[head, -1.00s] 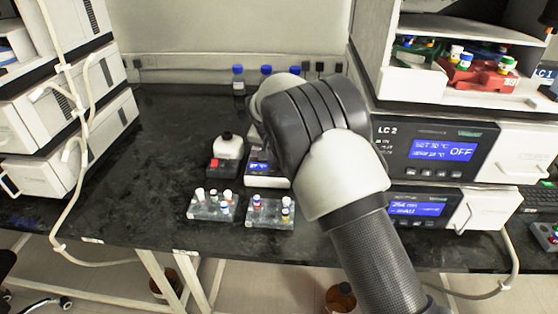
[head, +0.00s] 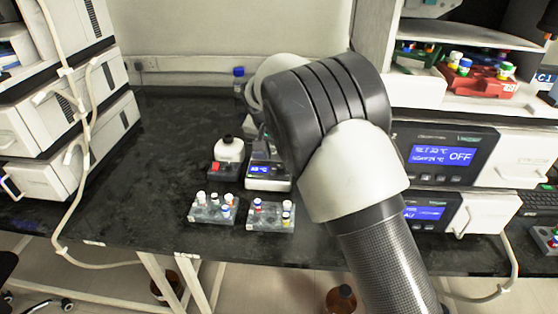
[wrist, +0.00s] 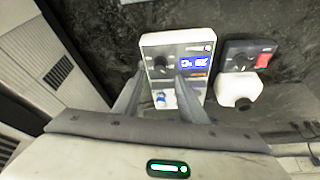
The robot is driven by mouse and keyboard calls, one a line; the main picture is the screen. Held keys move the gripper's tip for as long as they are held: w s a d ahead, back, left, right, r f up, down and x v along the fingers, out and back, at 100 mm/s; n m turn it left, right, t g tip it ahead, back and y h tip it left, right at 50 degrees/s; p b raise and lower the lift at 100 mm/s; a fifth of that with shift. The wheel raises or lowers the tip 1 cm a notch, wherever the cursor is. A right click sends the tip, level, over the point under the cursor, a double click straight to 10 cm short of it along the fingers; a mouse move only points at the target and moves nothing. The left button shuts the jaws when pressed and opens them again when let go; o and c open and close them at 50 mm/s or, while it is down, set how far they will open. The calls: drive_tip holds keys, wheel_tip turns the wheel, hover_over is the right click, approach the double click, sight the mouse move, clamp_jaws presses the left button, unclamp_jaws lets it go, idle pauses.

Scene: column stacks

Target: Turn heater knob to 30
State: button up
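The heater (head: 270,185) is a small white box with a lit blue display, partly hidden behind my arm in the head view. In the wrist view the heater (wrist: 148,42) shows its display (wrist: 195,62) to the right of a dark round knob (wrist: 160,62). The display digits are too small to read surely. My gripper (wrist: 161,74) is open, its two grey fingers apart, with the tips in line with either side of the knob. I cannot tell whether they touch it.
A dark device with a red switch and a white bottle (head: 229,150) stands beside the heater. Two vial racks (head: 205,213) (head: 262,222) stand at the bench's front edge. Instrument stacks (head: 455,150) rise on the right and at left. The left bench is clear.

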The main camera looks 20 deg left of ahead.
drive_tip(key=p+v, duration=0.1)
drive_tip(key=v, duration=1)
drive_tip(key=shift+r, duration=0.25)
drive_tip(key=shift+s, duration=0.1)
